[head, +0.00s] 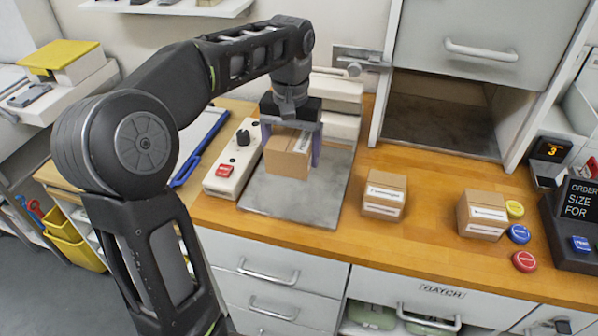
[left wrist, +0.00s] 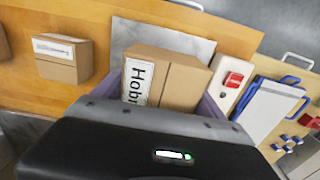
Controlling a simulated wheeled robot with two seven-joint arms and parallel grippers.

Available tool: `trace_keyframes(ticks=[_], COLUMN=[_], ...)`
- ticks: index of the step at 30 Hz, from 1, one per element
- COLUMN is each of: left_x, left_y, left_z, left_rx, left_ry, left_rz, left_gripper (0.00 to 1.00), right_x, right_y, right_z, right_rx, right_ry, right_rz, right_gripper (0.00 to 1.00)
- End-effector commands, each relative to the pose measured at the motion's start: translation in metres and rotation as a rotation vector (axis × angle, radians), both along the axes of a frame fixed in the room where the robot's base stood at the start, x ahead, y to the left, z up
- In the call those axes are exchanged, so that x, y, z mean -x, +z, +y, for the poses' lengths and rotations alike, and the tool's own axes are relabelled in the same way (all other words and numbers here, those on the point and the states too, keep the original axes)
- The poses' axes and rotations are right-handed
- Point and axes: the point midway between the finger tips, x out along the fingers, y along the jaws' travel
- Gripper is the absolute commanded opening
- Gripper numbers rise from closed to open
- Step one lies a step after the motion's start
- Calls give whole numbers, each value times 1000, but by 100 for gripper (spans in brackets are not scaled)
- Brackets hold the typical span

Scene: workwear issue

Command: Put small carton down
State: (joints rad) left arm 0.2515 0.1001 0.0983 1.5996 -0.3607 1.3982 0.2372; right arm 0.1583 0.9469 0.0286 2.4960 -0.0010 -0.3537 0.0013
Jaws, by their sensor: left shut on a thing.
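My left gripper (head: 291,146) is shut on a small brown carton (head: 286,157) with a white label. The carton is over the grey metal plate (head: 320,205) on the wooden counter; I cannot tell whether it touches the plate. In the left wrist view the carton (left wrist: 165,78) sits between the purple fingers, and its label reads "Hobr" in part. Two more labelled cartons stand on the counter to the right, one nearer (head: 384,195) and one farther right (head: 482,214). My right gripper is not in view.
A control box with a red button (head: 232,160) stands left of the plate, beside a blue-edged clipboard (head: 203,140). An open compartment (head: 440,122) lies behind the counter. Yellow, blue and red discs (head: 524,261) and a dark order display (head: 578,205) are at the right.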

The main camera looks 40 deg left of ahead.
Motion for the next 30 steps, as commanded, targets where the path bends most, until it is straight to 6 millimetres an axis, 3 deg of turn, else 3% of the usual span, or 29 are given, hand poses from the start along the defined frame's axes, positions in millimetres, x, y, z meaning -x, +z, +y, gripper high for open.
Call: trace_keyframes(ticks=[7, 16, 30], left_x=[0, 0, 0], left_y=[-8, -57, -72], left_z=[0, 0, 0], left_rx=[-1, 0, 0], left_ry=[0, -1, 0], left_rz=[0, 2, 1], left_gripper=[30, 30, 30], right_x=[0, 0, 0], right_y=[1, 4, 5], right_z=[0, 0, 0], right_rx=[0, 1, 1], right_ry=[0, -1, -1], right_rz=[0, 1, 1], right_gripper=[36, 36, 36])
